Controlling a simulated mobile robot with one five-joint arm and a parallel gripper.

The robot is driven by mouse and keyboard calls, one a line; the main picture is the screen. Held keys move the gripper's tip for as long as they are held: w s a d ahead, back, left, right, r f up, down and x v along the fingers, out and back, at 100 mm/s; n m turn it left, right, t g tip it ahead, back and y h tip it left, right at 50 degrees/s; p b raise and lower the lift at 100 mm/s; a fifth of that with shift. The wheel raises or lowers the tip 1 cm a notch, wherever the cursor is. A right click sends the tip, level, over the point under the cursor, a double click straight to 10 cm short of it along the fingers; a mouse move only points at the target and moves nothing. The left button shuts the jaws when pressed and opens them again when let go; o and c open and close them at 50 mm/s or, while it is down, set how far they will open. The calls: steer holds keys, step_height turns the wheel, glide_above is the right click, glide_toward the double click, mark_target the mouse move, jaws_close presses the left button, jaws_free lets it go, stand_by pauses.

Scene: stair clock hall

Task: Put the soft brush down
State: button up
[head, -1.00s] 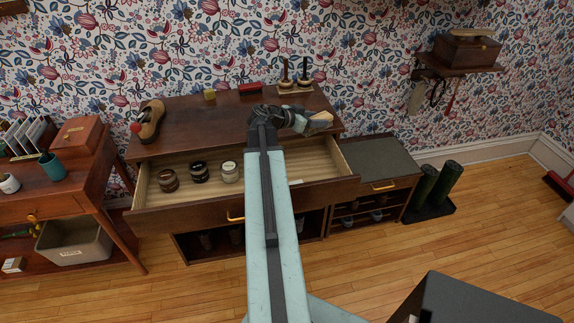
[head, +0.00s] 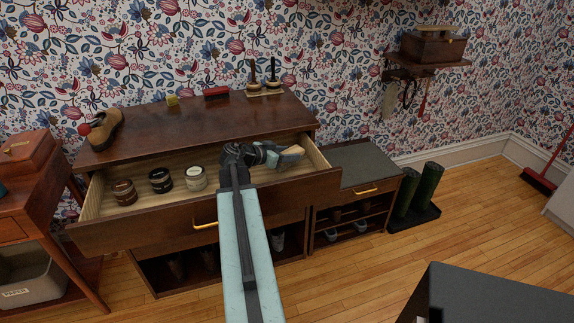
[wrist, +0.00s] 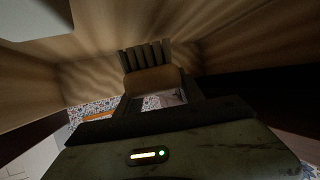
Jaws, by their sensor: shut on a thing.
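My gripper (head: 272,154) is shut on the soft brush (head: 291,153), whose pale tan end sticks out to the right of the jaws. The gripper is at the right part of the open drawer (head: 140,228), low near the drawer's right wall. The wrist view looks into the drawer's wooden inside, with a tan block, likely the brush (wrist: 153,80), between dark parts of my gripper. The jaws hide much of the brush. I cannot tell whether the brush touches the drawer floor.
Three jars (head: 160,180) stand in the drawer's left part. On the dresser top (head: 200,125) are a brown shoe (head: 105,128), a yellow block (head: 172,101), a red brush (head: 216,93) and a stand with two upright handles (head: 264,90). A low cabinet (head: 352,163) stands to the right.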

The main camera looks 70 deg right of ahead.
steer(key=shift+f, duration=0.25)
steer(key=shift+f+b, duration=0.4)
steer(key=shift+f, duration=0.2)
steer(key=shift+a+r, duration=0.1)
steer(key=o, duration=1.4)
steer(key=shift+w+a+r+p, duration=0.1)
steer(key=shift+r+p, duration=0.35)
steer(key=shift+p, duration=0.1)
steer(key=shift+w+a+r+p, duration=0.1)
steer(key=shift+r+p, duration=0.3)
steer(key=shift+p, duration=0.1)
steer(key=p+v, duration=0.3)
steer(key=v, duration=0.8)
steer(key=shift+p, duration=0.4)
